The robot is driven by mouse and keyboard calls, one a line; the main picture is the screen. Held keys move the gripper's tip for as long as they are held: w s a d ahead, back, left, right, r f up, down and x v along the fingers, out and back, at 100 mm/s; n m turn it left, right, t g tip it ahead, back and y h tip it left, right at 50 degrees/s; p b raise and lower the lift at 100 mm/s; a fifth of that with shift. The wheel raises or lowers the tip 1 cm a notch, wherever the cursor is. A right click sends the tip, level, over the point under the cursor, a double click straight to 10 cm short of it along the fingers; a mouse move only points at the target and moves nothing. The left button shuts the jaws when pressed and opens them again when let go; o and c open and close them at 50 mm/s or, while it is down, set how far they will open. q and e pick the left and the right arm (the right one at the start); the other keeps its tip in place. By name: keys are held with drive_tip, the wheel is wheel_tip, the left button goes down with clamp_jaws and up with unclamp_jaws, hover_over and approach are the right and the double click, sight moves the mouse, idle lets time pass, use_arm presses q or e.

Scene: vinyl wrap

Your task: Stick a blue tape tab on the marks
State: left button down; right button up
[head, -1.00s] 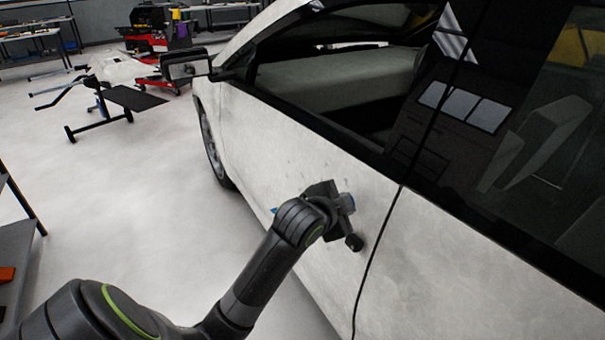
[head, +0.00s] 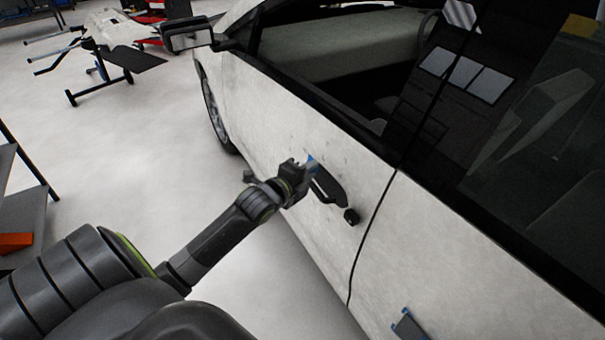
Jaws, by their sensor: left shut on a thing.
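The white car door (head: 440,235) fills the middle and right, with a black handle (head: 330,189) set in it. Small dark marks (head: 346,160) show faintly on the panel above the handle. My left gripper (head: 304,166) is at the door, just up and left of the handle, and is shut on a small blue tape tab (head: 311,159). The tab is at or very near the panel; I cannot tell whether it touches. The fingertips are small and partly hidden by the wrist.
A small dark piece with blue edges (head: 407,323) shows against the door at the bottom; I cannot tell what it is. The car mirror (head: 187,34) juts out at upper left. A shelf with an orange item (head: 15,242) stands at the left edge. The floor between is clear.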

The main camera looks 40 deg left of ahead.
sight(337, 163)
use_arm(q)
drive_tip(key=shift+w+d+f+b, duration=0.25)
drive_tip(key=shift+w+d+b, duration=0.15)
drive_tip(key=shift+w, duration=0.4)
drive_tip(key=shift+w+d+f+b, duration=0.25)
drive_tip(key=shift+w+b, duration=0.2)
drive_tip(key=shift+w, duration=0.4)
drive_tip(key=shift+w+d+f+b, duration=0.2)
drive_tip(key=shift+w+d+b, duration=0.2)
drive_tip(key=shift+w, duration=0.4)
drive_tip(key=shift+w+d+f+b, duration=0.2)
drive_tip(key=shift+w+b, duration=0.2)
drive_tip(key=shift+w, duration=0.25)
drive_tip(key=c, duration=1.2)
unclamp_jaws()
drive_tip(key=shift+s, duration=0.1)
